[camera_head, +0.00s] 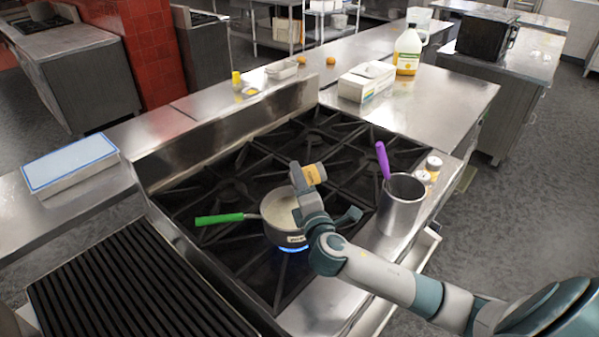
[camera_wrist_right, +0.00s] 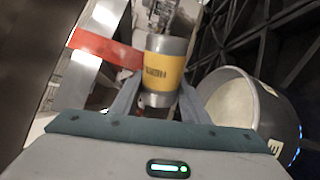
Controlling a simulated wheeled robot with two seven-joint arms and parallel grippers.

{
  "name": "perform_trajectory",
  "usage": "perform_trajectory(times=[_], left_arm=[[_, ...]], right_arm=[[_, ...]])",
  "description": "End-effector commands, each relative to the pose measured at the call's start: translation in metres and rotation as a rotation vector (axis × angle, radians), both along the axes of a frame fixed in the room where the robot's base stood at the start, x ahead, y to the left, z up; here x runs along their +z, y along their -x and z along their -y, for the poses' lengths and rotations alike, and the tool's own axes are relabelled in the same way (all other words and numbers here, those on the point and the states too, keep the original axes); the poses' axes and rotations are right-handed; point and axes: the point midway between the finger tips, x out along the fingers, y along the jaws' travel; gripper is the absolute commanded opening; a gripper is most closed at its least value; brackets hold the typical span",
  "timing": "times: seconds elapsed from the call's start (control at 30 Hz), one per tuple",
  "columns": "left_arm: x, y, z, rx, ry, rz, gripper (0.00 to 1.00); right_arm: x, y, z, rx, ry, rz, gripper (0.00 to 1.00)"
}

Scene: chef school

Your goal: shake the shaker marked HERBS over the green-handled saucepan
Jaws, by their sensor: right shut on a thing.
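The saucepan (camera_head: 272,228) with the green handle (camera_head: 220,219) stands on the stove over a lit blue burner. Pale contents show inside it, and a small label is on its side. My right gripper (camera_head: 306,182) is shut on a shaker (camera_head: 317,174) with a yellow-orange label and grey ends. The shaker is tilted and raised near the pan's far right rim in the head view. In the right wrist view the shaker (camera_wrist_right: 166,70) sits between the fingers, its lettering too blurred to read, with the saucepan (camera_wrist_right: 285,108) to its right. My left gripper is out of view.
A white box (camera_head: 366,83) and a yellow bottle (camera_head: 407,50) stand on the back counter. The left burners are clear.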

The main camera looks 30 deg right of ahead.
Motion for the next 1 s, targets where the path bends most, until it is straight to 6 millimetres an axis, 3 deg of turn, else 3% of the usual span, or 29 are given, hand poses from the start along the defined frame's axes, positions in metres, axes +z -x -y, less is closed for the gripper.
perform_trajectory(times=[0.1,0.4,0.87,1.0], left_arm=[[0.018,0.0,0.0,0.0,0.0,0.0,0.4],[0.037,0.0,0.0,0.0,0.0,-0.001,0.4],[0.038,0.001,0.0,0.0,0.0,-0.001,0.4],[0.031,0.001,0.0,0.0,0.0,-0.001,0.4]], right_arm=[[0.008,0.0,0.0,0.001,0.094,-0.025,0.14],[0.009,0.0,-0.001,0.002,0.255,-0.065,0.14],[0.007,0.0,-0.001,0.002,0.286,-0.073,0.14],[-0.003,0.0,-0.002,0.001,0.284,-0.074,0.14]])
